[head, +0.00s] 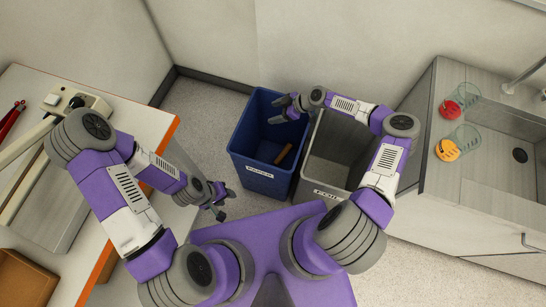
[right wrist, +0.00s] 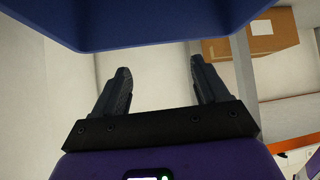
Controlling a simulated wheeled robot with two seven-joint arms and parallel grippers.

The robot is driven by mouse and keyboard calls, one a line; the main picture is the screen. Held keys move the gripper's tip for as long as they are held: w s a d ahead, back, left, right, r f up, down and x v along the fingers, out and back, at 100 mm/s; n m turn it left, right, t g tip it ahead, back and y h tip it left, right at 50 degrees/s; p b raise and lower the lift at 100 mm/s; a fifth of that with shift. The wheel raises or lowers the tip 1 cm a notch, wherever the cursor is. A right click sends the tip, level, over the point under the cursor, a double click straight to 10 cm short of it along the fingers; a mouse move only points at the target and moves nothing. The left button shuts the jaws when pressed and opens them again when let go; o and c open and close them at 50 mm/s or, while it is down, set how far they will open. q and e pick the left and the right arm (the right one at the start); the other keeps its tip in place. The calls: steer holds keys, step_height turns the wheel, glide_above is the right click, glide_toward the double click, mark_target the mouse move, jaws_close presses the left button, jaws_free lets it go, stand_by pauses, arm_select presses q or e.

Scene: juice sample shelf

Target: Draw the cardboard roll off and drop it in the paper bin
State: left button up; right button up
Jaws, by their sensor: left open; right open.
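The cardboard roll (head: 284,156), a brown tube, lies inside the blue bin (head: 245,145). The bin stands on the floor and its front label appears to read "PAPER". My right gripper (head: 279,109) is open and empty over the bin's far part, apart from the roll. In the right wrist view my right gripper (right wrist: 160,68) shows two spread fingers with nothing between them, and a blue bin wall (right wrist: 140,22) crosses the top. My left gripper (head: 221,203) is open and empty beside the left table, well away from the roll.
A grey bin (head: 318,178) stands right of the blue one. At right, a counter (head: 438,90) with a sink holds tipped glasses with red (head: 449,108) and orange (head: 447,150) contents. A table (head: 135,118) with equipment is at left. A cardboard box (right wrist: 250,40) shows in the wrist view.

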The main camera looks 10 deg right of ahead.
steer(key=p+v, duration=0.1)
steer(key=v, duration=0.6)
steer(key=shift+d, duration=0.2)
steer(key=shift+a+r, duration=0.1)
steer(key=shift+r, duration=0.05)
steer(key=s+a+f+m+g, duration=0.3)
steer(key=s+a+m, duration=0.3)
steer(key=s+a, duration=0.85)
steer(key=s+d+f+m+h, duration=0.1)
steer(key=s+d+m+h, duration=0.2)
steer(key=s+m, duration=0.6)
steer(key=s+h, duration=0.1)
steer(key=s, duration=0.1)
steer(key=shift+s+d+f+m+g+h, duration=0.25)
steer(key=shift+f+m+g+h, duration=0.05)
steer(key=shift+m, duration=0.1)
